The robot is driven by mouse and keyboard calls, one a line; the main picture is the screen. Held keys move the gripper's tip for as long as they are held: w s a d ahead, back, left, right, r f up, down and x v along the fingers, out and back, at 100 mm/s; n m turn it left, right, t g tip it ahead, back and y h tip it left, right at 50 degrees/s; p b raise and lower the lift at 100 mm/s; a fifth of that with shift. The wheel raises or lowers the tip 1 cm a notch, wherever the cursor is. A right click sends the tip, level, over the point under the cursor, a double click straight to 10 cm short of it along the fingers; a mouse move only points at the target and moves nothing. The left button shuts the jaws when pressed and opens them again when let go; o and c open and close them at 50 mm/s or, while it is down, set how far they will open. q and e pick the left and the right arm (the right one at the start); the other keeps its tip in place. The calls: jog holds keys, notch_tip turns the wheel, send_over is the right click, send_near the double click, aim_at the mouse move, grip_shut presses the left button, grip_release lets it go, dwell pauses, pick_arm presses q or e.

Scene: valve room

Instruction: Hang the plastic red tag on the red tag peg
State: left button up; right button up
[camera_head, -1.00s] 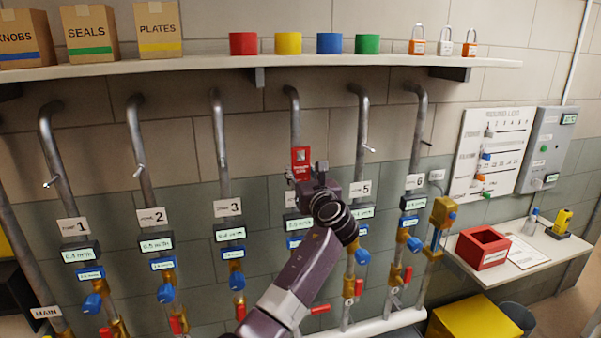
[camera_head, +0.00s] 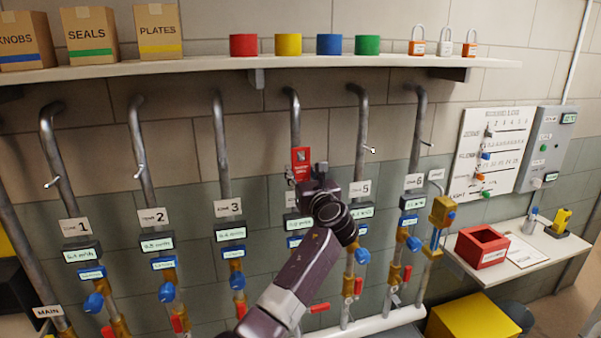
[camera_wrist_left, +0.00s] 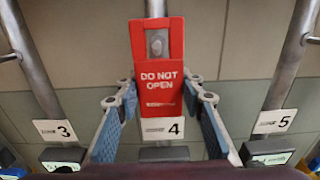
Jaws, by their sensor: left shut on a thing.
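The red plastic tag (camera_head: 301,162), with a slot in its upper part and "DO NOT OPEN" on its face, is upright in front of pipe 4. It shows large in the left wrist view (camera_wrist_left: 159,92). My left gripper (camera_head: 306,176) is shut on the tag's lower part, one finger on each side; its fingers also show in the left wrist view (camera_wrist_left: 159,105). A pale rounded peg end (camera_wrist_left: 156,46) shows within the tag's slot, in line with pipe 4. I cannot tell whether it passes through the slot. My right gripper is not in view.
Similar pegs stick out from the neighbouring pipes, such as the peg on pipe 5 (camera_head: 368,149) and the peg on pipe 2 (camera_head: 140,169). A shelf (camera_head: 210,62) with boxes, cups and padlocks runs above. A red bin (camera_head: 481,248) stands on a side table at right.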

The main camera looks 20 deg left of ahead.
aim_at(302, 172)
pick_arm(q)
jog(key=shift+s+d+r+p, duration=0.1)
jog(key=shift+s+d+p, duration=0.15)
jog(key=shift+p, duration=0.2)
jog(key=shift+p+v, duration=1.95)
jog(key=shift+v, duration=0.6)
jog(key=shift+p+v, duration=0.45)
jog(key=shift+v, duration=0.45)
jog(key=shift+a, duration=0.1)
